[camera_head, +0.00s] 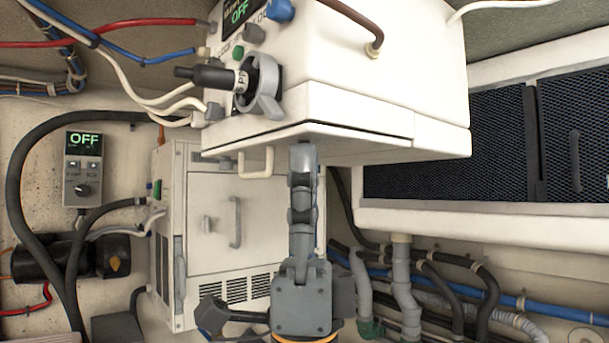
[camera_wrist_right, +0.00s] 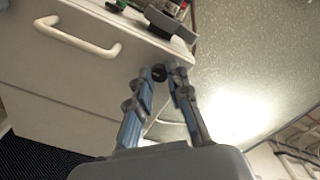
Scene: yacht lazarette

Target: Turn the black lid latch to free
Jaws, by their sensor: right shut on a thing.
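My right gripper (camera_head: 303,158) reaches up to the lower edge of the white box (camera_head: 360,90) in the head view. In the right wrist view its two fingertips (camera_wrist_right: 167,74) are closed together on a small black part, which looks like the lid latch (camera_wrist_right: 158,73), at the edge of the white box. The fingers hide most of this part, so I cannot tell which way it is turned. In the head view it is hidden behind the gripper. My left gripper is in neither view.
A cream handle (camera_head: 256,163) hangs beside the gripper under the box. A grey valve-like knob (camera_head: 262,88) and a display reading OFF (camera_head: 240,12) are on the box's side. A white cabinet (camera_head: 212,220) stands behind. Hoses and pipes (camera_head: 405,285) run at lower right.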

